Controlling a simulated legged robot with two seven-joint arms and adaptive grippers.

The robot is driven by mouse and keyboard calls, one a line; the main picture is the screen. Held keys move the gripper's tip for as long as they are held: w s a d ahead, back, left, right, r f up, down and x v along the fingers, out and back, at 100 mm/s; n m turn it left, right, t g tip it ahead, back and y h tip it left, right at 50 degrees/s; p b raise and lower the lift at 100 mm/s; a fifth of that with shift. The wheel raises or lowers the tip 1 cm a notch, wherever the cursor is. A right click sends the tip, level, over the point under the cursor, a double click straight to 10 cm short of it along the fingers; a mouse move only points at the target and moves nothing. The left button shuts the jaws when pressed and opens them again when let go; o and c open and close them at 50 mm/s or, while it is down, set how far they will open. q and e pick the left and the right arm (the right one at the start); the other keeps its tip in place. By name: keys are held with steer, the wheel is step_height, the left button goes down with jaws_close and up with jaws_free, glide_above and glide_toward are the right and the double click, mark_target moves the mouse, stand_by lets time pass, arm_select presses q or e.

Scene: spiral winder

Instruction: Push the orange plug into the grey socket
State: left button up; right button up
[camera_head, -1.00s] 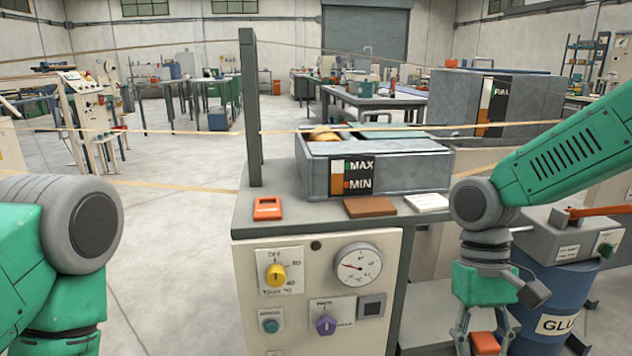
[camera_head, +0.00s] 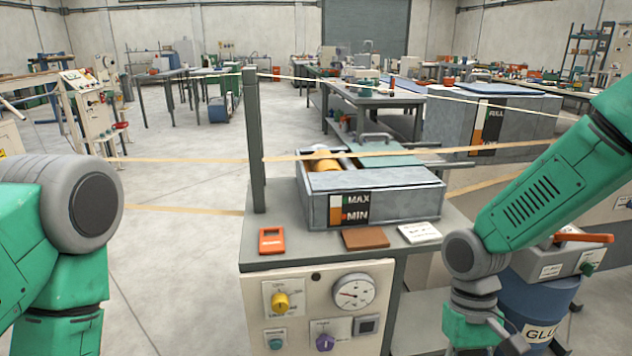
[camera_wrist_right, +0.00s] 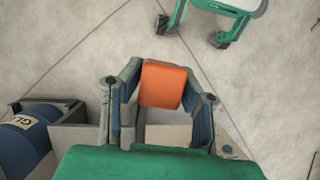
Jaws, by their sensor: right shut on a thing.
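The orange plug (camera_wrist_right: 164,84) is a block between the fingers of my right gripper (camera_wrist_right: 162,92) in the right wrist view. The gripper is shut on it, above the floor. In the head view, only the upper part of my right gripper (camera_head: 482,335) shows at the bottom edge, right of the cabinet; its fingers and the plug are cut off. The grey socket (camera_head: 367,326) appears to be the dark square on the cabinet's front panel, right of the purple knob and below the gauge. The plug is apart from it. My left arm is at the left; its gripper is out of view.
The cabinet front (camera_head: 300,300) also carries a yellow knob (camera_head: 280,302), a purple knob (camera_head: 325,342) and a round gauge (camera_head: 353,292). A grey tank (camera_head: 400,200) stands on top. A blue glue drum (camera_head: 540,305) is close to my right gripper.

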stand_by(0.6)
steer(key=w+a+r+n+t+h, duration=0.1)
steer(key=w+a+r+n+h, duration=0.2)
steer(key=a+r+n, duration=0.5)
steer(key=w+a+r, duration=0.1)
steer(key=a+r, duration=0.2)
steer(key=a, duration=0.4)
steer(key=shift+w+a, duration=0.2)
steer(key=s+d+r+m+y, duration=0.1)
steer(key=s+d+r+m, duration=0.1)
steer(key=d+r, duration=0.3)
steer(key=shift+r+m+g, duration=0.2)
steer(key=shift+m+g, duration=0.1)
steer(key=shift+m, duration=0.4)
steer(key=shift+s, duration=0.1)
steer(key=w+a+m+y, duration=0.2)
steer(key=w+a+m, duration=0.2)
steer(key=w+a, duration=0.4)
steer(key=a, duration=0.4)
steer(key=shift+w+a+m, duration=0.3)
steer(key=shift+w+a, duration=0.1)
